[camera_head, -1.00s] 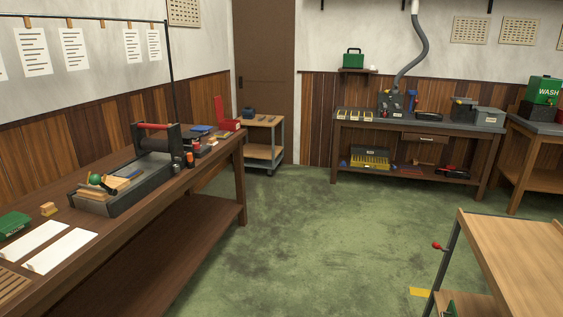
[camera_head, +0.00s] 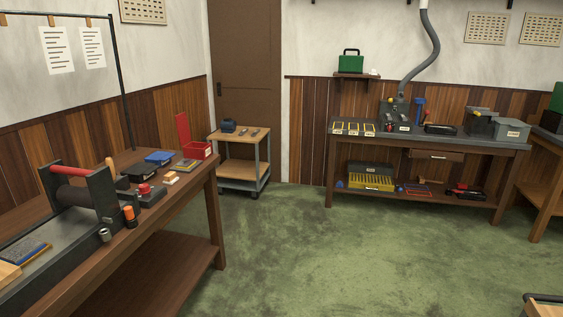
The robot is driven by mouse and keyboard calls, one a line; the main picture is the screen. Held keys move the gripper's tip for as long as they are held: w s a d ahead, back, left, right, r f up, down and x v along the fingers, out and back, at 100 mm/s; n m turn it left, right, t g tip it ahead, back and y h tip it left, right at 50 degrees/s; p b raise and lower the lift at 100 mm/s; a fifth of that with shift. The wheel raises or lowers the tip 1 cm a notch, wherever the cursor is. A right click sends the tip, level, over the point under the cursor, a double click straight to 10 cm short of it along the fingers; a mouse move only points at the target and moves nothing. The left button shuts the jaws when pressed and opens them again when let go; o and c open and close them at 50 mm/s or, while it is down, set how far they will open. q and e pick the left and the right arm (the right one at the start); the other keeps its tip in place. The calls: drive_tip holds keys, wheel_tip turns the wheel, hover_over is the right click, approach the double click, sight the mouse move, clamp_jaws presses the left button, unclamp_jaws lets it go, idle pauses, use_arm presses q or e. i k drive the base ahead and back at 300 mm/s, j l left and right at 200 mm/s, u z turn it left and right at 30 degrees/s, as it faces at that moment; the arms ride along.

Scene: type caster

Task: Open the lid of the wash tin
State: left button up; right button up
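The green wash tin (camera_head: 556,97) shows only as a sliver at the right edge, on a bench at the far right. Its WASH label is out of view now, and I cannot tell the state of its lid. Neither my left nor my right gripper is in view.
The wash tin's bench (camera_head: 541,190) is cut off at the right. A long back bench (camera_head: 430,141) holds grey boxes and tools. A wooden bench (camera_head: 165,222) with a roller press (camera_head: 80,194) stands at left, beside a small cart (camera_head: 238,150). The green floor (camera_head: 330,255) between is clear.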

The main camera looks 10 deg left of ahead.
sight(161, 156)
drive_tip(key=i+u, duration=0.1)
drive_tip(key=i, duration=0.7)
drive_tip(key=i+l+u, duration=0.1)
drive_tip(key=i, duration=0.7)
drive_tip(key=i+u, duration=0.2)
drive_tip(key=i, duration=0.35)
drive_tip(key=i+u, duration=0.2)
drive_tip(key=i, duration=0.3)
drive_tip(key=i+l+u, duration=0.15)
drive_tip(key=i, duration=0.4)
drive_tip(key=l, duration=0.1)
